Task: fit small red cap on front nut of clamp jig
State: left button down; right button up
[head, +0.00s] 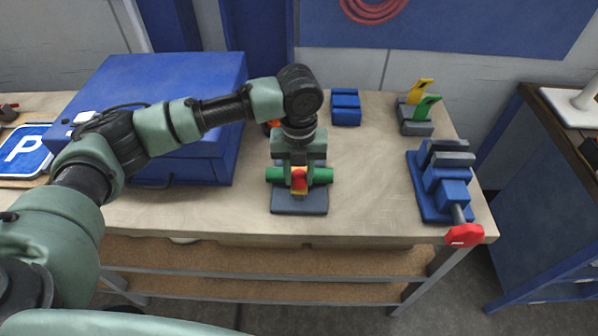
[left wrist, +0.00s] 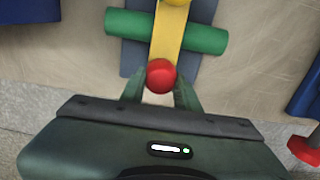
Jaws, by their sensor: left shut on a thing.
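The clamp jig has a dark base plate (head: 300,207), a green cylinder (head: 320,175) lying across it and a yellow bar over the cylinder. The left wrist view shows the yellow bar (left wrist: 168,35) and the green cylinder (left wrist: 207,39). My left gripper (head: 299,168) is over the jig, shut on the small red cap (head: 299,180). In the left wrist view, the red cap (left wrist: 161,75) sits between the fingertips, at the near end of the yellow bar. The front nut is hidden; I cannot tell whether the cap touches it. My right gripper is not in view.
A large blue box (head: 200,80) stands left of the jig, close to my left arm. A blue vise (head: 430,185) with a red handle end (head: 464,235) is at the right edge. A small blue block (head: 346,107) and yellow and green clamps (head: 416,115) stand behind. The table between jig and vise is clear.

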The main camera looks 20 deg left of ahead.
aim_at(299, 175)
pick_arm(q)
jog(key=shift+f, duration=0.3)
jog(key=shift+f, duration=0.2)
dwell(0.3)
jog(key=c, duration=0.9)
grip_release()
jog(key=shift+c, duration=0.2)
notch_tip(299, 175, up, 8)
jog(key=shift+f+b, duration=0.15)
jog(key=shift+b, duration=0.7)
